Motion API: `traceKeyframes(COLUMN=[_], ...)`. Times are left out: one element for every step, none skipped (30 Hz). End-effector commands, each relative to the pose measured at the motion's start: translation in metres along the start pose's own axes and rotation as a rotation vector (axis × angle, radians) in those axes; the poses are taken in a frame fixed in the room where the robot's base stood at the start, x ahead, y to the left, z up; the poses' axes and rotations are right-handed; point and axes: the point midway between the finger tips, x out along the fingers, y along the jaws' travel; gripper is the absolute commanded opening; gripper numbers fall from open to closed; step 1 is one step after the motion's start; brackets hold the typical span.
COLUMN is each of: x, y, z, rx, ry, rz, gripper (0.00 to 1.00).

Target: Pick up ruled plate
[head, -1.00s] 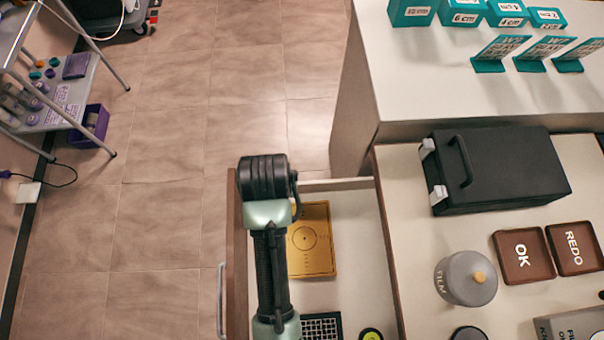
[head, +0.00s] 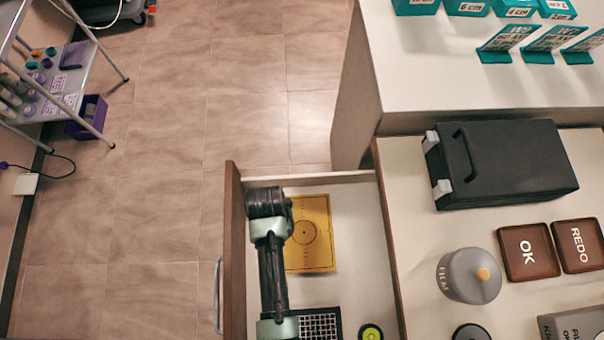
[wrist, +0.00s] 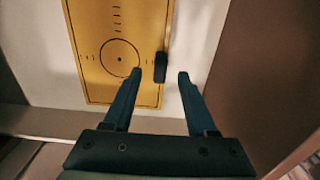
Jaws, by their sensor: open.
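The ruled plate (head: 312,235) is a flat yellow rectangle with a circle and ruled marks, lying in the open drawer (head: 350,225). In the wrist view the plate (wrist: 100,75) lies beyond the fingertips, mostly to the left. My gripper (wrist: 160,76) is open, with its left fingertip over the plate's right side and its right fingertip over the pale drawer floor. A small dark block (wrist: 161,67) shows at the plate's right edge, between the fingertips. In the head view my arm covers the plate's left edge, and my fingers are hidden there.
A black grid (head: 318,325) and a round black-and-yellow item (head: 370,332) lie nearer in the drawer. The drawer's brown side wall (head: 234,260) stands close to my arm. On the counter to the right are a black case (head: 520,165), a grey film pot (head: 458,278) and OK and REDO trays.

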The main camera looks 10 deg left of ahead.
Motion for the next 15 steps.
traceKeyframes(x=[0.009, 0.013, 0.017, 0.020, 0.022, 0.023, 0.024, 0.024, 0.024, 0.024, 0.024, 0.024, 0.024, 0.024, 0.024], y=[-0.001, -0.001, -0.001, -0.001, -0.001, -0.001, -0.001, -0.001, -0.001, -0.001, -0.001, -0.001, -0.001, -0.001, -0.001], z=[0.000, 0.000, 0.000, 0.000, 0.000, 0.000, 0.000, 0.000, 0.000, 0.000, 0.000, 0.000, 0.000, 0.000, 0.000], rx=[-0.001, 0.000, -0.001, -0.001, -0.001, -0.001, -0.001, -0.001, -0.001, -0.001, -0.001, -0.001, -0.001, -0.001, -0.001], ry=[-0.002, -0.002, -0.002, -0.001, -0.001, -0.001, 0.000, 0.000, 0.001, 0.001, 0.001, 0.001, 0.001, 0.001, 0.001], rz=[0.000, 0.000, 0.000, 0.000, 0.000, 0.000, 0.000, 0.000, 0.000, 0.000, 0.000, 0.000, 0.000, 0.000, 0.000], gripper=[0.57, 0.57, 0.57, 0.57, 0.57, 0.57, 0.57, 0.57, 0.57, 0.57, 0.57, 0.57, 0.57, 0.52, 0.45])
